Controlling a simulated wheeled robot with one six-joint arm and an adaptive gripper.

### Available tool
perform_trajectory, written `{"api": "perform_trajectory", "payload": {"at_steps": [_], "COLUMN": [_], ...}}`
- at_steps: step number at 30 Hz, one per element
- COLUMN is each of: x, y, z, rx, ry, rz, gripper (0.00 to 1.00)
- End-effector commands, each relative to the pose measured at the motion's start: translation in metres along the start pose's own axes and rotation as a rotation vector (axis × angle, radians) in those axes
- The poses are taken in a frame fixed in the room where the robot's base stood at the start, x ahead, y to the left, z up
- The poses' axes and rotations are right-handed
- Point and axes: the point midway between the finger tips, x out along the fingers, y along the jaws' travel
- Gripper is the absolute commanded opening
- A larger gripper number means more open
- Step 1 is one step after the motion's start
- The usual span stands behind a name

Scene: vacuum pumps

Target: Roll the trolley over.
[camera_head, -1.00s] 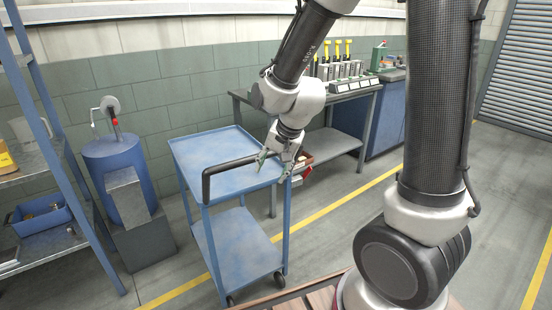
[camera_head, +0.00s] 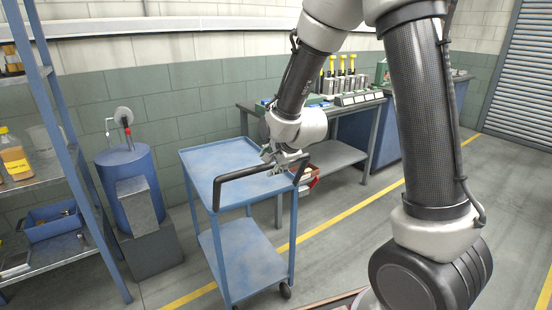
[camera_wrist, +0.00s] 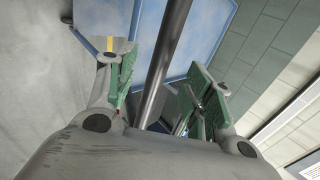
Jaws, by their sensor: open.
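The blue two-shelf trolley (camera_head: 245,257) stands on castors in the middle of the head view, its shelves bare. Its black handle bar (camera_head: 238,184) runs along the near side of the top shelf. My gripper (camera_head: 284,165) is at the right part of the handle, above the top shelf edge. In the wrist view my gripper (camera_wrist: 160,88) is open, with its green-padded fingers on either side of the dark handle bar (camera_wrist: 165,55). The bar passes between the fingers, and a gap shows on both sides. The blue top shelf (camera_wrist: 205,30) lies beyond it.
A shelf rack with a blue bin (camera_head: 52,222) stands at the left. Next to it is a blue cylindrical pump unit (camera_head: 130,190). A workbench (camera_head: 345,108) with yellow-topped devices is behind the trolley. A yellow floor line (camera_head: 345,222) crosses open grey floor.

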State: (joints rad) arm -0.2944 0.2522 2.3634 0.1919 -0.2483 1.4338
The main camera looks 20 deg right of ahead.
Motion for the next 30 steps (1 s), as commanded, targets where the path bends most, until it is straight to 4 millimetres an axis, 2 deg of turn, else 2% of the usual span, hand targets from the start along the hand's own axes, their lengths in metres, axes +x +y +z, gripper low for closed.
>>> {"api": "perform_trajectory", "payload": {"at_steps": [6, 12, 18, 27, 30], "x": [0.029, 0.049, 0.058, 0.059, 0.059], "y": [0.001, 0.0, 0.0, 0.0, 0.0], "z": [0.0, 0.0, 0.0, 0.0, 0.0], "rx": [-0.001, 0.0, 0.0, -0.001, -0.001], "ry": [0.0, 0.0, 0.0, 0.0, 0.0], "rz": [0.001, 0.001, 0.001, 0.0, 0.0], "gripper": [0.52, 0.52, 0.52, 0.52, 0.34]}}
